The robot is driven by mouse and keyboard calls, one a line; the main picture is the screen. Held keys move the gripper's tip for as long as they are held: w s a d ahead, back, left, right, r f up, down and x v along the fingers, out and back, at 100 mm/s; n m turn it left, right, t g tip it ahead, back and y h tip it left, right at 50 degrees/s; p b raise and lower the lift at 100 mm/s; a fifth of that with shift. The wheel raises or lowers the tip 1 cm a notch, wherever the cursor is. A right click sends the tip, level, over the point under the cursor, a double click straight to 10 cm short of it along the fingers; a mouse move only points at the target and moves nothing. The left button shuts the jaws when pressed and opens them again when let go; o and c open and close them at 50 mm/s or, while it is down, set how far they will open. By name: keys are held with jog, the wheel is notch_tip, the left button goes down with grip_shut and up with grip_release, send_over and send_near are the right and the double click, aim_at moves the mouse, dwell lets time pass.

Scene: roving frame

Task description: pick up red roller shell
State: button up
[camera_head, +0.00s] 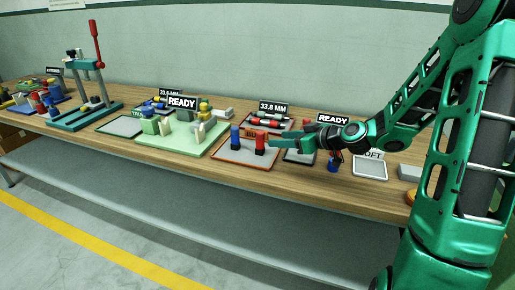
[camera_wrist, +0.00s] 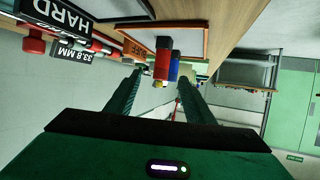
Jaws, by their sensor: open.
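The red roller shell (camera_head: 260,145) stands upright on an orange-rimmed tray (camera_head: 232,157) on the wooden bench. My gripper (camera_head: 274,143) reaches in from the right at about the height of the shell, with its fingertips close beside it. In the wrist view, the red shell (camera_wrist: 162,62) shows between the ends of the two open fingers (camera_wrist: 160,80). Whether the fingertips overlap the shell in depth, I cannot tell. A blue upright shell (camera_head: 235,136) stands to its left and shows behind it in the wrist view (camera_wrist: 175,68).
Behind the tray lie red and dark rollers (camera_head: 268,123) under a "33.8 MM" sign (camera_head: 273,107). A green board (camera_head: 165,145) with several parts lies left. A grey tray (camera_head: 369,170) and a small blue item (camera_head: 332,166) are right, near my arm.

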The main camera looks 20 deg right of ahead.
aim_at(264, 137)
jog(key=x, duration=0.5)
jog(key=shift+w+a, duration=0.15)
jog(key=shift+w, duration=0.15)
jog(key=shift+x, duration=2.6)
jog(key=shift+a+r, duration=0.1)
jog(key=shift+r, duration=0.1)
grip_shut()
